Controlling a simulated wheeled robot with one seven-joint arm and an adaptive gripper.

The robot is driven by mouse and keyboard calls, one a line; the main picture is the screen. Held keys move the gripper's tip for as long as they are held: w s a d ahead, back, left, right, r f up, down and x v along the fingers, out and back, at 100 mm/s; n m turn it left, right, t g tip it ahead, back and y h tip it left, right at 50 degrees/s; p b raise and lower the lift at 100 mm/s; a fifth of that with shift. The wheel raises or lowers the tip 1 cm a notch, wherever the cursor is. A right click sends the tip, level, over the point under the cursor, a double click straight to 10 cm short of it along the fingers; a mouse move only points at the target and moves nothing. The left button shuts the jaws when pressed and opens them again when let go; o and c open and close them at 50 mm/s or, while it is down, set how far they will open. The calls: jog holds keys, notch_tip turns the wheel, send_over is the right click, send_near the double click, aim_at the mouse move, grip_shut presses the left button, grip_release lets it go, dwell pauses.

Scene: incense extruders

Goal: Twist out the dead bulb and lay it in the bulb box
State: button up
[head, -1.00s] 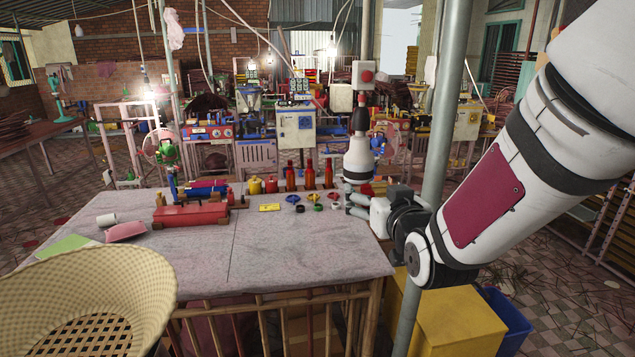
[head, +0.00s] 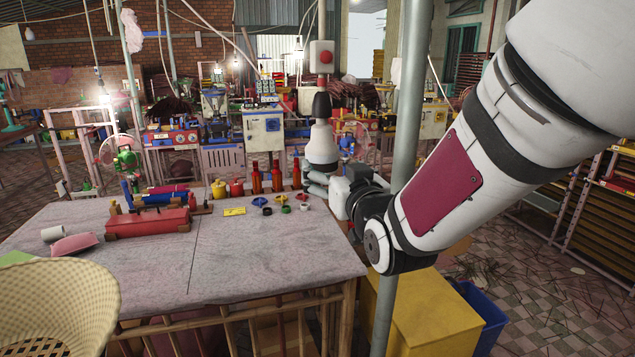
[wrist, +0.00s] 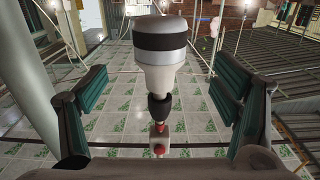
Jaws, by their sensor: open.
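A white bulb (head: 321,148) hangs dome-down from a black socket (head: 321,105), under a white box with a red dome (head: 313,62). The wrist view shows the bulb (wrist: 160,80) large, with a dark band round it, ahead of the socket (wrist: 159,108). My gripper (head: 316,185) is at the bulb's lower end in the head view. In the wrist view its two green-padded fingers stand wide apart, one on each side of the bulb, with visible gaps. My gripper is open and empty. I cannot make out which container is the bulb box.
A grey pole (head: 396,170) stands close by my arm. A yellow box (head: 428,315) and a blue bin (head: 484,318) stand lower right. The table's front middle is bare.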

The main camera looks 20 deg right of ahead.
aim_at(322, 160)
jog(key=shift+w+f+b, duration=0.1)
jog(key=shift+w+b, duration=0.3)
jog(key=shift+b, duration=0.15)
jog(key=shift+w+p, duration=0.55)
jog(key=shift+w, duration=3.45)
jog(key=c, duration=1.3)
jog(key=o, duration=0.5)
jog(key=c, duration=0.3)
jog(key=shift+a+m+h+b, duration=0.1)
jog(key=shift+m+h+b, duration=0.45)
jog(key=shift+h, duration=0.35)
jog(key=shift+m+g+h, duration=0.3)
jog(key=shift+m+h, duration=0.75)
jog(key=shift+h, duration=0.55)
